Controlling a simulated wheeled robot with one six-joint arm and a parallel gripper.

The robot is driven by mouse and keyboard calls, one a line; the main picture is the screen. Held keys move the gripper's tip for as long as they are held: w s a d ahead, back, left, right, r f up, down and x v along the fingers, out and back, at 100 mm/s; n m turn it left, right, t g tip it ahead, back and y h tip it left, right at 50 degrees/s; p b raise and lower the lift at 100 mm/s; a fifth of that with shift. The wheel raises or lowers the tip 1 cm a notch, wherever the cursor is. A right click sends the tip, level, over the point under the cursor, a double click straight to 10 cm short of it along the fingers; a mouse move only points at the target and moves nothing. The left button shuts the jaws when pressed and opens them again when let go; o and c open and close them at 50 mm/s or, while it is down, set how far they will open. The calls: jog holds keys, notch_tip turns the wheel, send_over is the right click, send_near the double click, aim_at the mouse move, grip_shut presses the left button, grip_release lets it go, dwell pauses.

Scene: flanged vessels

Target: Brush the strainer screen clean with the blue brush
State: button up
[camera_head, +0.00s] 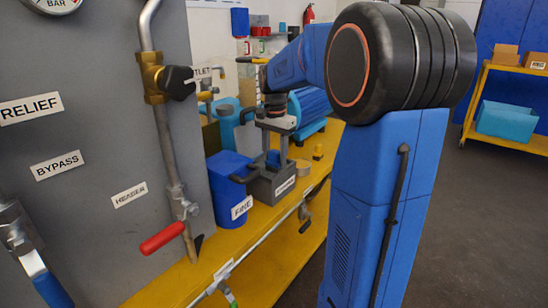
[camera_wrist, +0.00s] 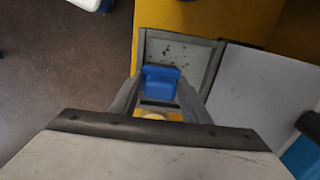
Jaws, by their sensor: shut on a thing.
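My gripper (camera_head: 274,150) points down over a grey open box (camera_head: 262,190) on the yellow bench in the head view. In the wrist view my gripper (camera_wrist: 161,88) is shut on the blue brush (camera_wrist: 162,78), which sits between the two grey fingers. Beyond the brush is a pale grey panel with dark specks inside a grey frame (camera_wrist: 217,62); it looks like the strainer screen, but I cannot be sure. Whether the brush touches it is unclear. The label on the box is too small to read.
A blue container labelled FINE (camera_head: 228,185) stands left of the box. A grey panel (camera_head: 90,130) with pipes and a red-handled valve (camera_head: 162,238) rises at the left. A pipe runs along the yellow bench's (camera_head: 265,255) front. Open floor lies at the right, before a yellow cart (camera_head: 515,140).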

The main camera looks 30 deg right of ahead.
jog(key=shift+d, duration=0.15)
jog(key=shift+w+d, duration=0.35)
jog(key=shift+d, duration=0.5)
jog(key=shift+w+d, duration=0.3)
jog(key=shift+d, duration=0.5)
jog(key=shift+s+a+f, duration=0.1)
jog(key=shift+s+a, duration=0.15)
jog(key=shift+a, duration=0.35)
jog(key=shift+s+a, duration=0.2)
jog(key=shift+a, duration=0.4)
jog(key=shift+s+a+f, duration=0.1)
jog(key=shift+s+a, duration=0.15)
jog(key=shift+a, duration=0.35)
jog(key=shift+a, duration=0.1)
jog(key=shift+s+a+r, duration=0.1)
jog(key=shift+s+a, duration=0.2)
jog(key=shift+a, duration=0.55)
jog(key=shift+s+a+r, duration=0.1)
jog(key=shift+s+a, duration=0.2)
jog(key=shift+a, duration=0.55)
